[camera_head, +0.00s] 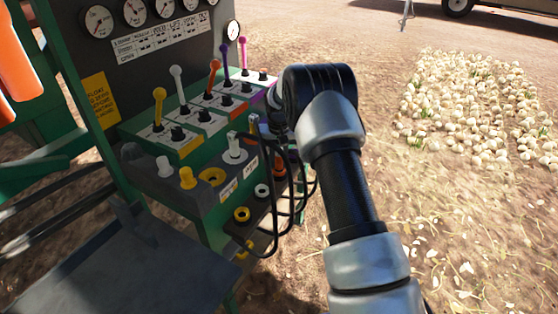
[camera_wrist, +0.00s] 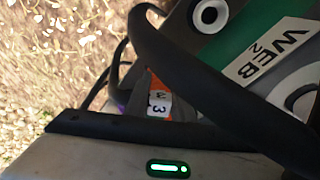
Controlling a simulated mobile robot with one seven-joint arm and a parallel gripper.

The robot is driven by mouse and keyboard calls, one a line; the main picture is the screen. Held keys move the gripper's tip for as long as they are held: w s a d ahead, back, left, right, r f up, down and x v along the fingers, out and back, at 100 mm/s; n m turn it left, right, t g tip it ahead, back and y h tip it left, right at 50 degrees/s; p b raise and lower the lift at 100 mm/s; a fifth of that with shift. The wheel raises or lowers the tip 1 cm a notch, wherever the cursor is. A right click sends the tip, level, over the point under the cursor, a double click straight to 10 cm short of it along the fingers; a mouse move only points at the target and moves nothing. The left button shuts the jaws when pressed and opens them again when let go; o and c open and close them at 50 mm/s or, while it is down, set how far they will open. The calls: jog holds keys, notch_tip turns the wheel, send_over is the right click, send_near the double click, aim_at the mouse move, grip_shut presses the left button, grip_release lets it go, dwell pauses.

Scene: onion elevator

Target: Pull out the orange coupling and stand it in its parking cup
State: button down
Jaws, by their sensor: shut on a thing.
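My gripper (camera_head: 268,126) is at the right end of the valve block, largely hidden behind my own wrist in the head view. In the wrist view the orange coupling (camera_wrist: 154,86), with a white tag reading 3, shows just beyond my gripper's dark edge. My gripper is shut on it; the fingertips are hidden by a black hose. Whether the coupling still sits in its socket cannot be seen. An orange parking cup (camera_head: 279,173) is on the lower shelf below my gripper, partly behind hoses.
Black hoses (camera_head: 273,225) loop in front of the shelf, and one crosses the wrist view. A white cup (camera_head: 262,190) and a yellow cup (camera_head: 241,214) are beside the orange one. Coloured levers (camera_head: 178,85) stand behind the block. Open ground with onions (camera_head: 470,105) lies right.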

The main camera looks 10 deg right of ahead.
jog(key=c, duration=1.4)
grip_release()
jog(key=shift+c, duration=0.2)
jog(key=shift+a, duration=0.1)
